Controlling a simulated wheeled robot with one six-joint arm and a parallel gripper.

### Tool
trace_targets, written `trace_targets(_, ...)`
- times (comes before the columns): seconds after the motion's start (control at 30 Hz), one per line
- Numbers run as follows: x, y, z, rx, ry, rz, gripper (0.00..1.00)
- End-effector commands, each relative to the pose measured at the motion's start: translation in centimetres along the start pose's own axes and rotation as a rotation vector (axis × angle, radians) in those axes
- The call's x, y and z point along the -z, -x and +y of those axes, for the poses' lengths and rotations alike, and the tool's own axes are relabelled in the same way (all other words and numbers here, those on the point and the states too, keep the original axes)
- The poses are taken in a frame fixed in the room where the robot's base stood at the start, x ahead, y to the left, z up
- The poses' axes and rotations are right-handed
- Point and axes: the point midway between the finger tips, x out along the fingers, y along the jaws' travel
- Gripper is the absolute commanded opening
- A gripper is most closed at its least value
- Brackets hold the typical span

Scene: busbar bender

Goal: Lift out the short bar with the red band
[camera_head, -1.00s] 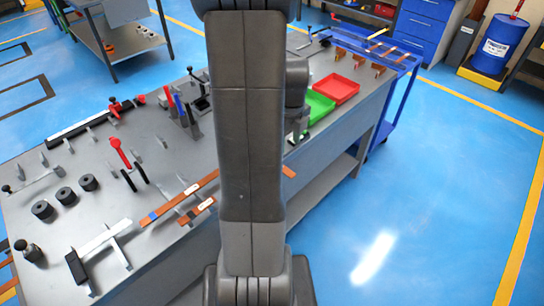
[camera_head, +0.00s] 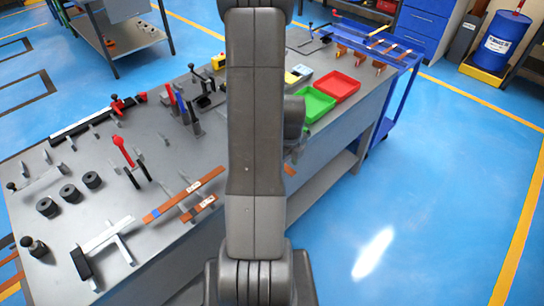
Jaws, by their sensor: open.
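A short copper bar (camera_head: 203,207) with a pale label lies on supports on the grey bench, left of my arm. A longer copper bar (camera_head: 168,208) with a blue band and a pale label lies just behind it. The end of another copper piece (camera_head: 290,170) shows right of my arm; the rest is hidden behind the arm. I cannot make out a red band on any bar. My gripper (camera_head: 294,152) is mostly hidden behind my arm, low over the bench's right side. It is open, and its fingertips are not clear.
Red-handled clamp (camera_head: 122,150), black spools (camera_head: 69,194) and upright tools (camera_head: 184,108) stand on the bench (camera_head: 110,190). Green tray (camera_head: 318,104) and red tray (camera_head: 337,86) lie farther back. A blue cart (camera_head: 388,105) holds more bars. The blue floor at right is clear.

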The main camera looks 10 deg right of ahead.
Motion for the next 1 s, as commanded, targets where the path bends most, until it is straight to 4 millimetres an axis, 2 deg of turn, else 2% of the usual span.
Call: trace_targets(1.0, -0.01, -0.6, -0.01, 0.0, 0.0, 0.0, 0.48)
